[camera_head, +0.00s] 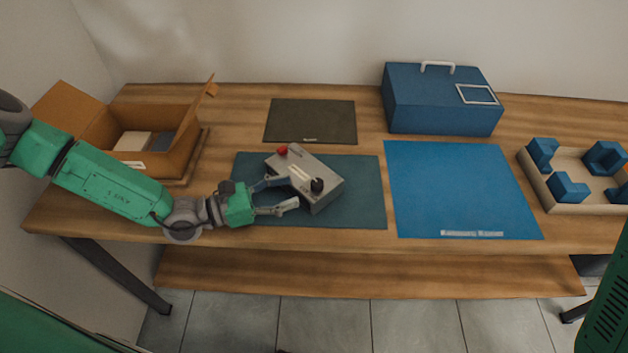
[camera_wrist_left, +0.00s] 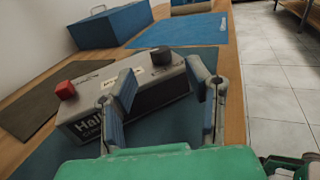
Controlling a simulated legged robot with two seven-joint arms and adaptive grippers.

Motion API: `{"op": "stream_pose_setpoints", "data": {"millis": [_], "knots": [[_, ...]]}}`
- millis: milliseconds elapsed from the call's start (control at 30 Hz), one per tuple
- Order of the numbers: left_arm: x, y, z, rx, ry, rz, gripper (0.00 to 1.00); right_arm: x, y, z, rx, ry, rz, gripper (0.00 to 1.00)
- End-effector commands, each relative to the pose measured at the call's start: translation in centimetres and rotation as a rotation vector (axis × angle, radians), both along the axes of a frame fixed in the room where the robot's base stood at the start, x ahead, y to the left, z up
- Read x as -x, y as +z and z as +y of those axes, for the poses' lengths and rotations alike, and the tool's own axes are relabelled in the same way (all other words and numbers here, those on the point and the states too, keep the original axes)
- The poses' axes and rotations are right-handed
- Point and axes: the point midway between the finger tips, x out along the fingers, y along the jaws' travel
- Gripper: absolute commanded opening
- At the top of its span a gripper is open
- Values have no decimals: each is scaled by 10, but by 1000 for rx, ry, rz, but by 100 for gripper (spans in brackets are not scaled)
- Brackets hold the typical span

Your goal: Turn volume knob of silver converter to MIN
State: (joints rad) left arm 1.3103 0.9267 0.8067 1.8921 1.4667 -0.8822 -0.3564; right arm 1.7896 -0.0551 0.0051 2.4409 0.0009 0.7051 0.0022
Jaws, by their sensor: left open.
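The silver converter (camera_head: 322,171) is a grey box on the dark teal mat (camera_head: 365,200). It has a red button (camera_head: 282,150) at its far left and a black volume knob (camera_head: 317,185) on its top near the right front. In the left wrist view the converter (camera_wrist_left: 90,77) shows the red button (camera_wrist_left: 65,90) at left and the black knob (camera_wrist_left: 161,56) beyond the fingers. My left gripper (camera_head: 283,194) is open at the converter's left front side, its fingers apart from the knob. In the left wrist view the open fingers (camera_wrist_left: 165,95) frame part of the front face. The knob's pointer setting is too small to read.
An open cardboard box (camera_head: 185,150) stands at left. A dark mat (camera_head: 290,120), a blue toolbox (camera_head: 440,105) and a bright blue mat (camera_head: 460,185) lie behind and right. A tray (camera_head: 545,192) with blue parts is at far right. The table's front edge is close.

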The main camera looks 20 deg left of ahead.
Motion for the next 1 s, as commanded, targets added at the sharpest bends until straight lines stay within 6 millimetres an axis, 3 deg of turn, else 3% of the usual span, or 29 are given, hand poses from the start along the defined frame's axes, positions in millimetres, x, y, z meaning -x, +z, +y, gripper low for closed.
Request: {"op": "stream_pose_setpoints", "data": {"millis": [100,300,733,767,867,900,1000], "knots": [[-15,0,-20,2,-2,0,44,0,3,0,0,-1,0,40],[-33,-1,-39,4,0,-1,44,0,4,0,1,-1,0,40],[-40,0,-49,3,2,-1,44,0,5,0,0,0,0,40],[-40,0,-50,3,2,-1,41,0,5,0,0,0,0,40],[-40,0,-50,2,2,-2,5,0,5,0,0,0,0,40],[-40,0,-50,3,2,-1,0,0,5,0,0,-1,0,40],[-40,0,-49,4,2,-2,0,0,5,0,1,-1,0,40]]}}
